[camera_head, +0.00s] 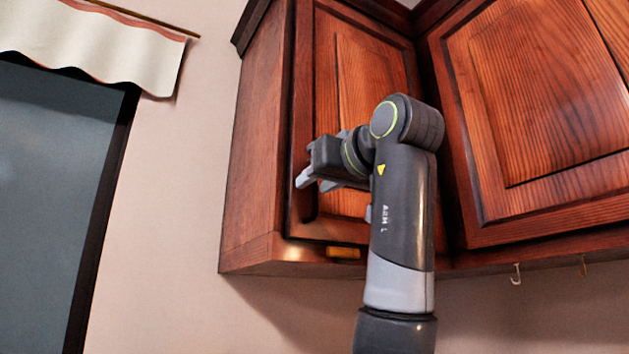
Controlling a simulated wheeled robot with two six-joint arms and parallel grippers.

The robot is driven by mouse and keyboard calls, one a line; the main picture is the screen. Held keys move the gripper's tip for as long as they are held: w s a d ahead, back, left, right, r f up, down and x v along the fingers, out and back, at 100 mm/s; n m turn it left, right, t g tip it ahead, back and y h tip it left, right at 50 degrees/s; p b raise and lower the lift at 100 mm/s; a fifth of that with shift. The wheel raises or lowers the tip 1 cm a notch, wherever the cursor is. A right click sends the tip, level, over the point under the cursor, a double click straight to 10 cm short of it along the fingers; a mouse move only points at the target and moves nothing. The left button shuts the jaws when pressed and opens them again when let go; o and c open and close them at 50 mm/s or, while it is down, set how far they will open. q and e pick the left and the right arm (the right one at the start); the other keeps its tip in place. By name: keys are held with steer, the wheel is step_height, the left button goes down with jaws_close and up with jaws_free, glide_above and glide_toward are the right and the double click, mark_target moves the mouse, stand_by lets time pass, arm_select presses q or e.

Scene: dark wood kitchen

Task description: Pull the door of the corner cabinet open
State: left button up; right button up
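The corner cabinet (258,150) hangs on the wall in the upper middle, in reddish-brown wood. Its panelled door (350,70) faces me and looks shut or nearly so; a small gap cannot be ruled out. A dark upright handle (309,208) shows low on the door's left edge. My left gripper (312,181) is at that handle, with its light grey fingertips pointing left. Its own body hides part of the handle and fingers, so I cannot tell whether it is closed around the handle. My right gripper is not in view.
A second wooden cabinet door (540,90) stands close on the right, at an angle to the first. Small hooks (516,274) hang below it. Bare wall (190,160) lies left of the cabinet, then a dark-framed window (50,170) with a pale curtain (100,45).

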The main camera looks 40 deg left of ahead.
arm_select(q)
steer(key=shift+x, duration=0.8)
steer(key=shift+c, duration=0.4)
jaws_close()
